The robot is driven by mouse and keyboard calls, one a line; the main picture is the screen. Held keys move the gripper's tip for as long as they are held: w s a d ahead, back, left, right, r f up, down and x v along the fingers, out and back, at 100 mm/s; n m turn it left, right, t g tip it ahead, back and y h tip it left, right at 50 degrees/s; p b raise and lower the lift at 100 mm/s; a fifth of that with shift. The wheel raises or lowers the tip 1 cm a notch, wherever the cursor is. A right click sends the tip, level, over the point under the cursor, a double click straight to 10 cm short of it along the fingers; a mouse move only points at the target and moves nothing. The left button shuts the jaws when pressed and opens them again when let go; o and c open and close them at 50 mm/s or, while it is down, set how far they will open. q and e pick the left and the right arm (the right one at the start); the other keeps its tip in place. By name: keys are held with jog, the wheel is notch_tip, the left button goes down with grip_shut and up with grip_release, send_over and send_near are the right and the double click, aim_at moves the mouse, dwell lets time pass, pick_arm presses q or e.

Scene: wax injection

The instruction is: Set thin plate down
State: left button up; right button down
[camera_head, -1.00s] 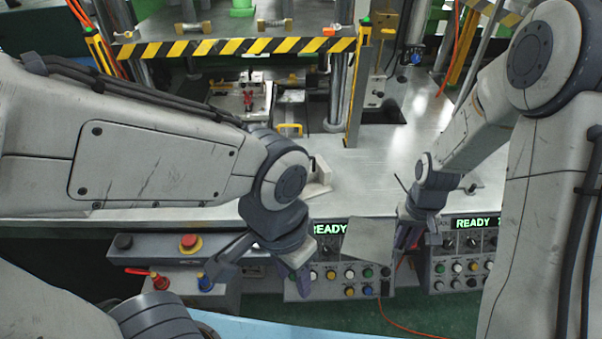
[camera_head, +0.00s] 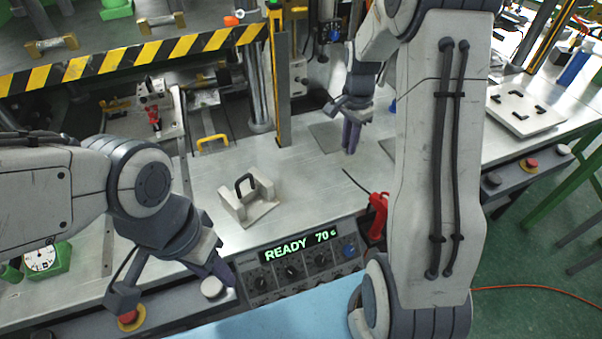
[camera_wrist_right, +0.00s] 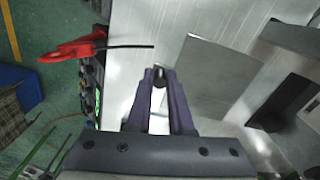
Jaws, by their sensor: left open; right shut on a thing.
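The thin plate (camera_head: 324,136) is a flat grey sheet, low over or on the metal worktable; I cannot tell if it touches fully. It also shows in the right wrist view (camera_wrist_right: 207,80), lying beyond and to the right of the fingertips. My right gripper (camera_head: 351,140) points down at the plate's right edge and is shut on the plate. In the right wrist view its fingers (camera_wrist_right: 160,85) are close together, with a small dark round part between the tips. My left gripper (camera_head: 176,288) is open and empty above the front control panel, away from the plate.
A light block with a black handle (camera_head: 249,198) stands on the worktable (camera_head: 300,185). A red-handled tool (camera_head: 378,214) with a thin black rod is at the front edge. A striped press frame (camera_head: 130,58) stands behind. A pale board (camera_head: 523,108) lies at right.

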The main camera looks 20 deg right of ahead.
jog(key=s+a+f, duration=0.1)
jog(key=a+f, duration=0.1)
jog(key=a, duration=0.1)
jog(key=s+a+f+p, duration=0.1)
jog(key=a+f, duration=0.1)
jog(key=a, duration=0.2)
jog(key=a+f+p, duration=0.1)
jog(key=a+f, duration=0.1)
jog(key=a, duration=0.1)
jog(key=shift+s+a+f, duration=0.35)
jog(key=shift+s, duration=0.05)
notch_tip(320, 180, down, 3)
jog(key=shift+f+p, duration=0.1)
jog(key=shift+p, duration=0.35)
jog(key=shift+f, duration=0.35)
jog(key=shift+f, duration=0.15)
jog(key=c, duration=0.8)
grip_release()
